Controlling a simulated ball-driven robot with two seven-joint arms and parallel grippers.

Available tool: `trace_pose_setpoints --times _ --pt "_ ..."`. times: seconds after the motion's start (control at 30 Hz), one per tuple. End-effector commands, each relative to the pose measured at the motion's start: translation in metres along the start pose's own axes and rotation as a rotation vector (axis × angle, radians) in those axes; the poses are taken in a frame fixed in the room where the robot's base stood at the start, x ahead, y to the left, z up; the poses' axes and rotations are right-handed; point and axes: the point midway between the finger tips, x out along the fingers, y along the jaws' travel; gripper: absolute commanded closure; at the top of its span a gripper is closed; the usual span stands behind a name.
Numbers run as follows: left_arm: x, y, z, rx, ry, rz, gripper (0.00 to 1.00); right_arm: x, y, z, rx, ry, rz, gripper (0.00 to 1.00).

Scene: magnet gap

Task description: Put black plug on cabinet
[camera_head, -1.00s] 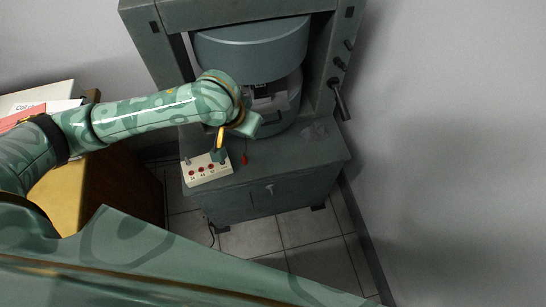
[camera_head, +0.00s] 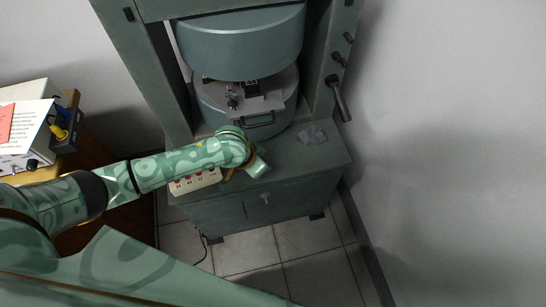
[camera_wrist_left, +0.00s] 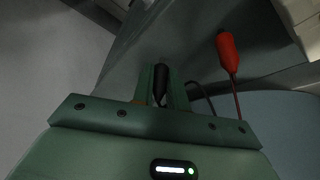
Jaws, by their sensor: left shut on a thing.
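The black plug (camera_wrist_left: 161,80) is between the fingers of my left gripper (camera_wrist_left: 160,88) in the left wrist view, and the gripper is shut on it. A dark cable leaves it to the right. A red plug (camera_wrist_left: 228,52) on a red lead is apart from it, to the right. In the head view the cabinet (camera_head: 285,196) is the grey-green base under the magnet. My left wrist is over its top near the front edge and hides the gripper's fingers and the black plug. My right gripper is not in view.
A white socket box (camera_head: 196,183) with red sockets sits at the cabinet's left front, partly behind my arm. The magnet's upper cylinder (camera_head: 240,45) and lower cylinder (camera_head: 275,115) rise behind. A crumpled grey cloth (camera_head: 313,135) lies at the right. Some cabinet top is bare.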

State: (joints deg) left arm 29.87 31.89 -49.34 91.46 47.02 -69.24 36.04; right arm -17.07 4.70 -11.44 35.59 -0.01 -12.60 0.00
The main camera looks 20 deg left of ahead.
Motion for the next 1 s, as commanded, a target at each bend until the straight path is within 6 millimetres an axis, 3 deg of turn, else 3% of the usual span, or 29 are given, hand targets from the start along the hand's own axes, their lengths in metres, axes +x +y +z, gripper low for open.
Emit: trace_pose_setpoints --times 0.17,0.37,0.47,0.87,0.9,0.93,1.0 --pt "0.008 0.0 -0.015 -0.002 -0.001 0.001 1.0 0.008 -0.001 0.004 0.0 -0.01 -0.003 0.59" --pt "0.025 0.001 -0.049 -0.001 -0.001 0.002 1.0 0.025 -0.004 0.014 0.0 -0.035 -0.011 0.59" --pt "0.036 0.0 -0.041 0.0 -0.005 0.001 1.0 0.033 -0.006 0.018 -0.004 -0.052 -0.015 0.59" --pt "0.035 0.0 -0.042 -0.001 0.0 -0.001 1.0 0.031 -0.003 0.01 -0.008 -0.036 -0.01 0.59" --pt "0.035 0.0 -0.042 0.0 0.0 -0.001 0.74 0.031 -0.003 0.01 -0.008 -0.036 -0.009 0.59" --pt "0.035 0.0 -0.042 0.0 0.0 -0.001 0.66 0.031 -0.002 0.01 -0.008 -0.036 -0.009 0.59" --pt "0.035 0.0 -0.042 0.0 0.0 -0.001 0.64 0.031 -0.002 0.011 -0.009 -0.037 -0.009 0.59"
